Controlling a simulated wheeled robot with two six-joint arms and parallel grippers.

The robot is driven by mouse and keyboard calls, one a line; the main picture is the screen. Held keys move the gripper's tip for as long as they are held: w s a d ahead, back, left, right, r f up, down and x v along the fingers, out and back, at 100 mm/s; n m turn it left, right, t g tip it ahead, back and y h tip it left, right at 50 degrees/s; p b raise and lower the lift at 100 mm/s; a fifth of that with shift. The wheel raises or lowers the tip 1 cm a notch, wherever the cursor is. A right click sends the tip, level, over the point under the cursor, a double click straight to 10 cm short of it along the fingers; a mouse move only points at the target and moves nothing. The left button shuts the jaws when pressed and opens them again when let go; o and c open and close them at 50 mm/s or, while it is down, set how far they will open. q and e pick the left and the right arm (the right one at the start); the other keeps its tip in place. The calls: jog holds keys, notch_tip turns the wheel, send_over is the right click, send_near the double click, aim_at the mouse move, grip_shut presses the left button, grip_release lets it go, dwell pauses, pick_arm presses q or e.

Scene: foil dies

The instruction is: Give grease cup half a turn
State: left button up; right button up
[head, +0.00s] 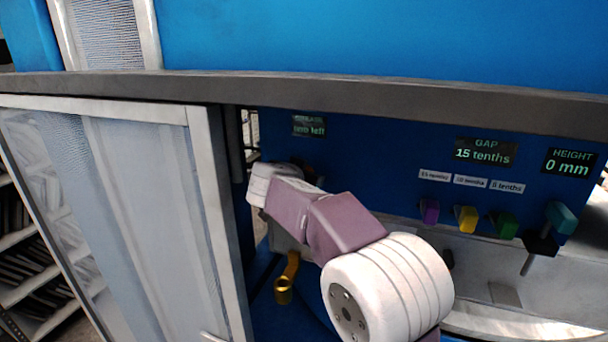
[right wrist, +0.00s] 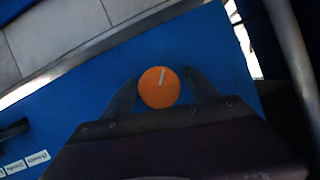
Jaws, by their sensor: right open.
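The grease cup (right wrist: 158,91) shows in the right wrist view as a round orange cap on a blue panel. A short pale mark on its face points up and slightly right. My right gripper (right wrist: 161,78) is open, with one dark finger on each side of the cap. I cannot tell whether either finger touches it. In the head view my right arm reaches to the blue panel and hides the cup. A dark display (head: 309,126) above the arm is partly legible and ends in "left". My left gripper is in neither view.
A mesh guard door (head: 160,200) stands left of the opening, under a grey rail (head: 300,90). A brass hooked part (head: 284,287) is below my arm. Purple (head: 429,211), yellow (head: 466,218) and green (head: 504,223) blocks and a teal-topped handle (head: 561,217) are at the right.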

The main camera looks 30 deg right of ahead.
jog(key=shift+s+a+r, duration=0.1)
jog(key=shift+s, duration=0.05)
jog(key=shift+c, duration=0.9)
jog(key=c, duration=1.2)
